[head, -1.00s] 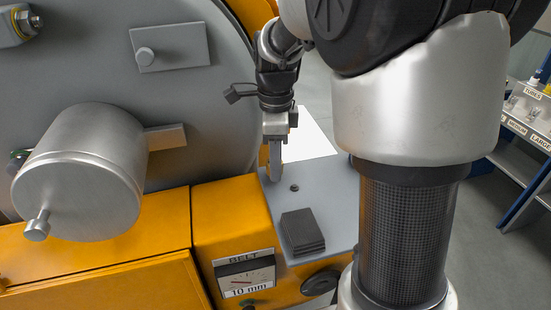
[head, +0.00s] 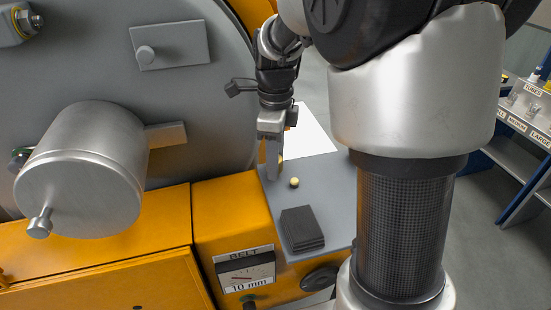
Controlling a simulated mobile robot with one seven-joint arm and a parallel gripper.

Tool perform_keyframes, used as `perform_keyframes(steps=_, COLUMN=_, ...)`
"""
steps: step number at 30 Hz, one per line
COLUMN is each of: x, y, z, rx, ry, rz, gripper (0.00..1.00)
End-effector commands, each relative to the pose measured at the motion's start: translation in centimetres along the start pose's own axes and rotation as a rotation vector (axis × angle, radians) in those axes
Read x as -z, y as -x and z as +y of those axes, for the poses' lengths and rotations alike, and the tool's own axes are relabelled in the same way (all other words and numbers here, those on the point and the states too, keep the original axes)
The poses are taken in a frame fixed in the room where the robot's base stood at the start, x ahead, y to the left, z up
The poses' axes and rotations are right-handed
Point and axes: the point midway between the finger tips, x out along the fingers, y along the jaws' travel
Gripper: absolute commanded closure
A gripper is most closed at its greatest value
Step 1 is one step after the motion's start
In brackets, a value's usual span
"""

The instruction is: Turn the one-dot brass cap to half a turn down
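A small brass cap (head: 294,182) sits on the grey top plate of the orange housing, just right of my gripper. I cannot make out any dots on it. My gripper (head: 272,176) points down over the left part of the plate, seen edge-on, and appears apart from this cap. A bit of brass-yellow (head: 281,158) shows behind the fingers; I cannot tell whether it is another cap. The finger opening is hidden, so I cannot tell whether it is open or shut.
A stack of dark square pads (head: 302,228) lies on the plate in front of the cap. A belt gauge (head: 246,272) and a dark knob (head: 320,280) are on the housing front. A large steel cylinder (head: 82,172) juts out at left. Labelled shelves (head: 525,125) stand at right.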

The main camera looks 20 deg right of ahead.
Motion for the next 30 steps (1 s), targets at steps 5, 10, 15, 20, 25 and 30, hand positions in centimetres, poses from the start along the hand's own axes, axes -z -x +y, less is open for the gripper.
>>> perform_keyframes(steps=5, x=0.0, y=-0.1, z=0.0, rx=-0.001, ry=0.000, rz=0.001, gripper=0.51)
perform_keyframes(steps=10, x=0.0, y=0.0, z=0.1, rx=-0.002, ry=0.001, rz=0.001, gripper=0.51)
perform_keyframes(steps=15, x=0.0, y=1.6, z=0.0, rx=0.000, ry=0.001, rz=-0.001, gripper=0.51)
perform_keyframes(steps=20, x=0.0, y=5.1, z=-0.1, rx=0.003, ry=0.001, rz=-0.002, gripper=0.51)
perform_keyframes(steps=25, x=0.0, y=9.4, z=-0.1, rx=0.004, ry=0.000, rz=-0.002, gripper=0.51)
perform_keyframes(steps=30, x=0.0, y=13.3, z=-0.1, rx=0.002, ry=0.000, rz=-0.001, gripper=0.51)
